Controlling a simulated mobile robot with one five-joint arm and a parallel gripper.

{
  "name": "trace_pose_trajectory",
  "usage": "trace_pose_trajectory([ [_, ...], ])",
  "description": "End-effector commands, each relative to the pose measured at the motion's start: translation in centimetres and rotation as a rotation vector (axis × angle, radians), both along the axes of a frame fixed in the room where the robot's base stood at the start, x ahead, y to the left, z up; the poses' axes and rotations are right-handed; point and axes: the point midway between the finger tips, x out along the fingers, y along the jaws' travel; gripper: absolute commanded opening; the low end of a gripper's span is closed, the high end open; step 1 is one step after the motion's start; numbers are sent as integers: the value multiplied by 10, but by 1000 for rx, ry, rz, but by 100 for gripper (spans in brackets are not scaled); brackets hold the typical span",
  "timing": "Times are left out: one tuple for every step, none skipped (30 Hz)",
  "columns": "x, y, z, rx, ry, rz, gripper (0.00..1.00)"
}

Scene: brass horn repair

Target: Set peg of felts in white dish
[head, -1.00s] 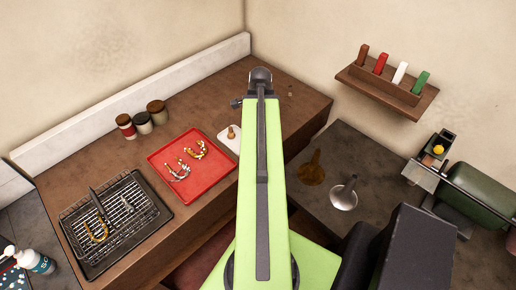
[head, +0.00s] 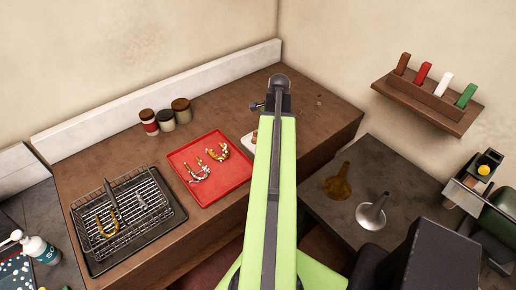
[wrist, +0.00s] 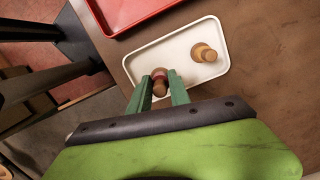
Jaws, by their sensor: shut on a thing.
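My gripper (wrist: 161,86) is shut on a peg of felts (wrist: 160,74), brown with a reddish band, between its two green fingers in the wrist view. The white dish (wrist: 148,57) lies just beyond the fingertips. The held peg overlaps the dish's near rim in the picture; I cannot tell whether it touches. A second tan peg (wrist: 204,52) is in the right part of the dish. In the head view my arm hides the gripper, the held peg and most of the white dish (head: 246,143).
A red tray (head: 190,187) with curved brass pieces lies left of the dish. Several jars (head: 166,119) stand behind it. A wire rack (head: 122,215) sits farther left. Bare brown bench top (head: 318,118) shows right of my arm. A lower dark table holds two funnel-like pieces (head: 371,214).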

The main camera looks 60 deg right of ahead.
Motion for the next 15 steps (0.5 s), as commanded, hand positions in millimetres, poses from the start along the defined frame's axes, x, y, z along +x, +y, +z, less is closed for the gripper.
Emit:
trace_pose_trajectory([
  [2, -1, -3, 0, 0, 1, 0],
  [2, -1, -3, 0, 0, 1, 0],
  [2, 0, -2, 0, 0, 2, 0],
  [2, 0, -3, 0, 0, 2, 0],
  [2, 0, -5, 0, 0, 2, 0],
  [2, 0, -10, 0, 0, 1, 0],
  [1, 0, -15, 0, 0, 0, 0],
  [0, -1, -20, 0, 0, -2, 0],
  [-1, -2, -28, 0, 0, -4, 0],
  [-2, -2, -34, 0, 0, -6, 0],
  [-3, -3, -39, 0, 0, -7, 0],
  [-4, -4, -44, 0, 0, -9, 0],
  [-4, -4, -46, 0, 0, -10, 0],
  [-4, -4, -45, 0, 0, -10, 0],
  [-4, -5, -44, 0, 0, -10, 0],
])
